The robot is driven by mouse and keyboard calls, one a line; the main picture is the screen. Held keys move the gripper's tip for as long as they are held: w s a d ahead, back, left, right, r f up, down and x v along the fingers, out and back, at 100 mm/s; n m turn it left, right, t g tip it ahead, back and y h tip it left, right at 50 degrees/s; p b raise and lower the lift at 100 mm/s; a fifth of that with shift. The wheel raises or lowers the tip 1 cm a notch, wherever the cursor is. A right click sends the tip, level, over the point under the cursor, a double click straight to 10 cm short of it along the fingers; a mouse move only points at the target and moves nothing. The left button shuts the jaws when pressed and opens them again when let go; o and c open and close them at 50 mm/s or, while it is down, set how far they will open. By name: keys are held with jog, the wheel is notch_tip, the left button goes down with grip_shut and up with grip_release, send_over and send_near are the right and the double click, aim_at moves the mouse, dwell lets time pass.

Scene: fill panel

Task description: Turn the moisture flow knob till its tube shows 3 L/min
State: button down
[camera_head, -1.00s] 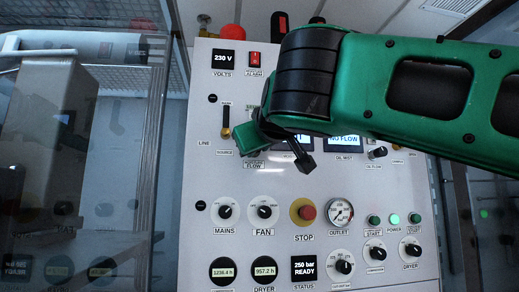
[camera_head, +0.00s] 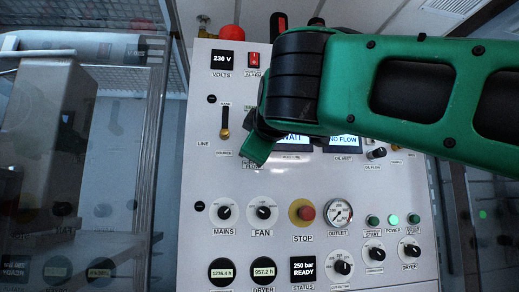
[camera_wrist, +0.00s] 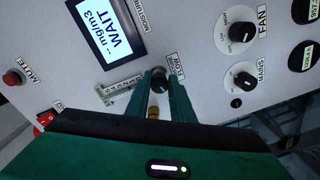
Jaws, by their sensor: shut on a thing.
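The moisture flow knob (camera_wrist: 159,76) is a small dark knob beside a label reading FLOW in the wrist view. My gripper (camera_wrist: 159,84) has its two green fingers on either side of it, shut on it. The flow tube (camera_wrist: 120,89) with its scale lies just left of the knob in the wrist view; its reading is too small to tell. In the head view my gripper (camera_head: 258,149) covers the knob and tube.
The moisture display (camera_wrist: 112,30) reads WAIT. The mains knob (camera_head: 224,212), fan knob (camera_head: 263,212) and red stop button (camera_head: 307,212) sit below my gripper. The line source lever (camera_head: 224,124) is to its left. The oil mist display (camera_head: 343,140) reads NO FLOW.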

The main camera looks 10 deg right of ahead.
jog(key=shift+a, duration=0.1)
dwell(0.3)
jog(key=c, duration=1.6)
grip_release()
jog(key=shift+o, duration=0.2)
jog(key=s, duration=1)
jog(key=shift+s+r, duration=0.15)
jog(key=shift+s, duration=0.15)
jog(key=shift+d, duration=0.2)
